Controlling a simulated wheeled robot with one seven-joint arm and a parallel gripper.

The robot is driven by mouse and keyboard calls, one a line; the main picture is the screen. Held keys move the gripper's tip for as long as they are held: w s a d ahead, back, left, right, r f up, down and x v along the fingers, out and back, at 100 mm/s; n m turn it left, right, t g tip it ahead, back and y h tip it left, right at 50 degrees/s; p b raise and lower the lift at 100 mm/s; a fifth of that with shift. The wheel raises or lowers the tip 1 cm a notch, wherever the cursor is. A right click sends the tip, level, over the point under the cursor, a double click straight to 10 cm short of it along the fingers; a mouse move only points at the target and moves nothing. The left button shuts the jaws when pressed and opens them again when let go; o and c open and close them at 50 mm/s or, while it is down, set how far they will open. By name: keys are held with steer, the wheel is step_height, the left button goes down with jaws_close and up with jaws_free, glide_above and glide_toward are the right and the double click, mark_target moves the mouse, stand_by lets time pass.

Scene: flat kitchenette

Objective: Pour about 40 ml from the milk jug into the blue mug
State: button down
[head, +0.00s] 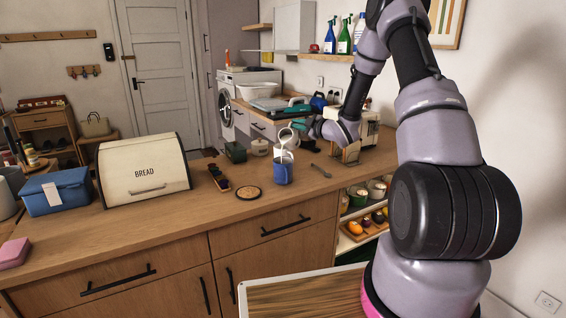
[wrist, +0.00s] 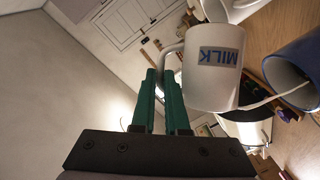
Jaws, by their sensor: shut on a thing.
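The white milk jug (head: 289,139) is tipped over the blue mug (head: 283,175) in the head view. A thin white stream runs from the jug into the mug (wrist: 291,72). The mug stands upright on the wooden counter, below and apart from the jug. The milk level inside the mug is hidden.
A bread bin (head: 145,170) and a blue box (head: 55,192) stand further left. A toaster (head: 368,130) stands behind my wrist. The counter in front of the mug is clear.

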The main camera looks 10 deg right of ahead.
steer(key=shift+w, duration=0.15)
steer(key=shift+w+d+f+n, duration=0.1)
steer(key=shift+w+d+n, duration=0.2)
steer(key=shift+w+n, duration=0.1)
steer(key=shift+t, duration=0.3)
stand_by(0.3)
steer(key=shift+w+d+r+m+g, duration=0.35)
steer(key=shift+w+d+m+g, duration=0.1)
steer(key=shift+d+m, duration=0.15)
steer(key=w+d+f+m+g, duration=0.1)
steer(key=w+f+m+g, duration=0.1)
steer(key=f+m, duration=0.1)
steer(key=w+d+f+m+g, duration=0.1)
steer(key=m, duration=0.1)
steer(key=shift+d+f, duration=0.15)
steer(key=shift+d, duration=0.2)
stand_by(1.6)
